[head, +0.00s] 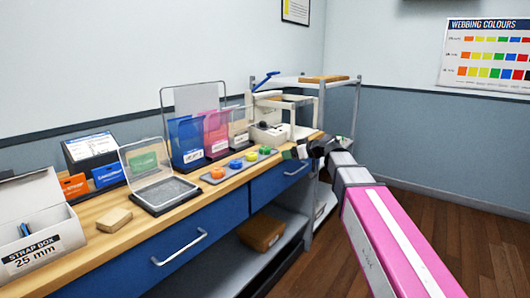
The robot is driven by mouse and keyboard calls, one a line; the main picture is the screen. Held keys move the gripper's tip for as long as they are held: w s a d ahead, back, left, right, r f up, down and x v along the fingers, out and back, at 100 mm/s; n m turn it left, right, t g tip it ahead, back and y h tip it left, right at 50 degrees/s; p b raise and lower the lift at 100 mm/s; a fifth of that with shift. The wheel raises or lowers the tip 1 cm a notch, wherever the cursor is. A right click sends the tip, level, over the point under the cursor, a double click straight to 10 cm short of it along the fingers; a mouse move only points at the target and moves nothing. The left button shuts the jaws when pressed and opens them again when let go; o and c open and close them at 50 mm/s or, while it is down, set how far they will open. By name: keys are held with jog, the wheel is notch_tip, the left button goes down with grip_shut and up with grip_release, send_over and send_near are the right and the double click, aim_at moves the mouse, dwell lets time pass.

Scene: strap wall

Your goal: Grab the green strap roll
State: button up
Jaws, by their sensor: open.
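My gripper (291,153) is small and dark at the end of my pink arm, open, at the front edge of the workbench just right of a grey tray (226,177).
The wooden bench top (85,243) also holds a white strap box (38,235), a tan block (114,220), an open clear-lidded case (165,193) and coloured folders (186,140). A white machine (268,134) stands behind the tray. The floor at right is clear.

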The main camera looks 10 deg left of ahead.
aim_at(267, 148)
jog(key=shift+n+y, duration=0.4)
jog(key=r+x, duration=0.1)
jog(key=x, duration=0.6)
jog(key=r+x, duration=0.1)
jog(key=x, duration=0.3)
jog(key=shift+w+a+r, duration=0.25)
jog(key=shift+w+a, duration=0.05)
jog(key=shift+a, duration=0.25)
jog(key=c, duration=0.7)
